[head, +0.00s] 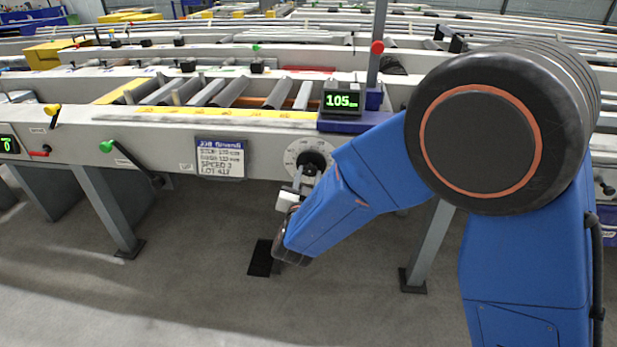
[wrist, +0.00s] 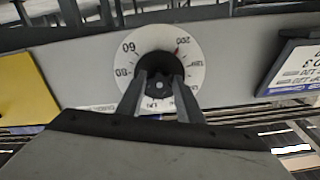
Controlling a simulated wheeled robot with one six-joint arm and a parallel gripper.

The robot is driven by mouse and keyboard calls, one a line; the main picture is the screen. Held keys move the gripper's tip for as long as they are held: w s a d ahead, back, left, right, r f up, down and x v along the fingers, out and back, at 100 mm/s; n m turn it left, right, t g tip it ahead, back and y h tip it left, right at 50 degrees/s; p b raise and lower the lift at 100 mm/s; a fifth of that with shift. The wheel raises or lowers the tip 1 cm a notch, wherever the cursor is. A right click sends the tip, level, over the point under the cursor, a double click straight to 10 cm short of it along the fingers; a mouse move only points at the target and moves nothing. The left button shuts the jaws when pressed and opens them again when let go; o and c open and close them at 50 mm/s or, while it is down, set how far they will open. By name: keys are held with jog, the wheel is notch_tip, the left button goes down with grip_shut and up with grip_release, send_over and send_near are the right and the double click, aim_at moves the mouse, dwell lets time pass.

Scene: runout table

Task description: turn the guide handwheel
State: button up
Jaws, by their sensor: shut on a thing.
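The guide handwheel is a dark round knob (head: 314,160) on the front face of the runout table, set in a white dial with numbers around its rim. In the wrist view the white dial (wrist: 194,58) shows a red mark near its upper right, and the dark handwheel (wrist: 158,66) is at its centre. My gripper (wrist: 158,84) reaches up to the handwheel, its two fingers shut on it. In the head view my gripper (head: 303,181) is just below the dial, partly hidden by my arm.
A display (head: 342,101) reading 105 stands above the dial. A printed sign (head: 220,158) is on the table front to the left. Table legs (head: 108,210) stand below, with open floor between.

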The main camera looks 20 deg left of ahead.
jog(key=m, duration=0.3)
jog(key=shift+m, duration=0.4)
jog(key=m, duration=0.4)
jog(key=shift+a+r+m, duration=0.1)
jog(key=shift+m, duration=0.2)
jog(key=m, duration=0.4)
jog(key=shift+r+m, duration=0.1)
jog(key=shift+m, duration=0.2)
jog(key=m, duration=0.3)
jog(key=shift+r+m, duration=0.1)
jog(key=shift+m, duration=0.2)
jog(key=m, duration=0.8)
jog(key=shift+r, duration=0.1)
jog(key=m, duration=0.7)
jog(key=shift+d, duration=0.2)
